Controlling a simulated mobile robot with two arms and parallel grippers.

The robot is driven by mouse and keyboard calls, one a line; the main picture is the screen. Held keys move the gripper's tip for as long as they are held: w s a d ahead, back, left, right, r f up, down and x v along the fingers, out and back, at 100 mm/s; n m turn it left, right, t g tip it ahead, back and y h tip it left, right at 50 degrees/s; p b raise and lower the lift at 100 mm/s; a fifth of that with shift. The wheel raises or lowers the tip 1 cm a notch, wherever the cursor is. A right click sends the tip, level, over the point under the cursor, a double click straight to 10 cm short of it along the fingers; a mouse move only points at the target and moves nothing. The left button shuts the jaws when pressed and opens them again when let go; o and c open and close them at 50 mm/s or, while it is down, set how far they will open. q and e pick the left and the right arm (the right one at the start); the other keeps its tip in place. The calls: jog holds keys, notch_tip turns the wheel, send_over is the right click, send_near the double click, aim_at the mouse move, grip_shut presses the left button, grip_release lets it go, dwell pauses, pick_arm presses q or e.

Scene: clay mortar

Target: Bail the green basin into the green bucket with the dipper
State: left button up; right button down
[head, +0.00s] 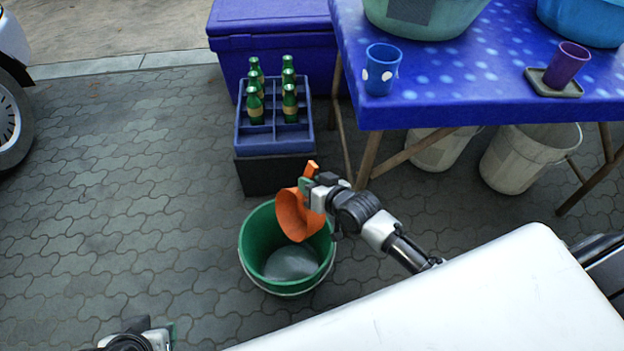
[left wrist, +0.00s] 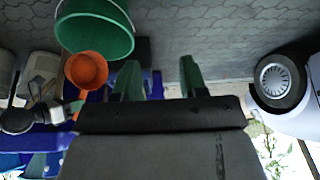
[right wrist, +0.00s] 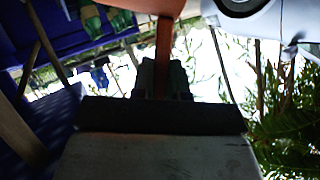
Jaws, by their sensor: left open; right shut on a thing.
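The orange dipper (head: 297,216) is tilted over the green bucket (head: 258,238), its mouth turned down toward the inside. My right gripper (head: 311,186) is shut on the dipper's handle; the handle also shows between its fingers in the right wrist view (right wrist: 164,55). The bucket stands on the paving with greyish contents at its bottom. The green basin (head: 460,18) sits on the blue table, cut off by the top edge, its inside mostly out of sight. My left gripper (left wrist: 157,80) is open and empty, low at the left, apart from the bucket.
The blue table (head: 450,90) holds a blue cup (head: 382,68), a purple cup (head: 568,63) on a small tray and a blue basin (head: 590,22). A bottle crate (head: 272,138) stands behind the bucket. Pale buckets (head: 520,160) stand under the table. The paving at left is clear.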

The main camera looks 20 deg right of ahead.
jog(key=shift+a+r, duration=0.15)
jog(key=a+p, duration=0.1)
jog(key=a+r+n+p, duration=0.1)
jog(key=p, duration=0.1)
jog(key=shift+s+a+r+h+p, duration=0.2)
jog(key=shift+s+h+p, duration=0.1)
jog(key=shift+s+h, duration=0.1)
pick_arm(q)
notch_tip(320, 180, down, 10)
jog(key=g+p, duration=0.2)
jog(key=shift+s+a, duration=0.15)
jog(key=shift+s, duration=0.05)
pick_arm(e)
jog(key=shift+s+a+r+n+h, duration=0.15)
jog(key=shift+a+n+h, duration=0.15)
jog(key=shift+a, duration=0.3)
jog(key=shift+s+a+f+n+h, duration=0.15)
jog(key=shift+a+n, duration=0.15)
jog(key=shift+a, duration=0.3)
jog(key=shift+s+a+r+n+h, duration=0.15)
jog(key=shift+a+n+h, duration=0.15)
jog(key=shift+a, duration=0.3)
pick_arm(q)
jog(key=shift+f, duration=0.15)
pick_arm(e)
jog(key=shift+w, duration=0.1)
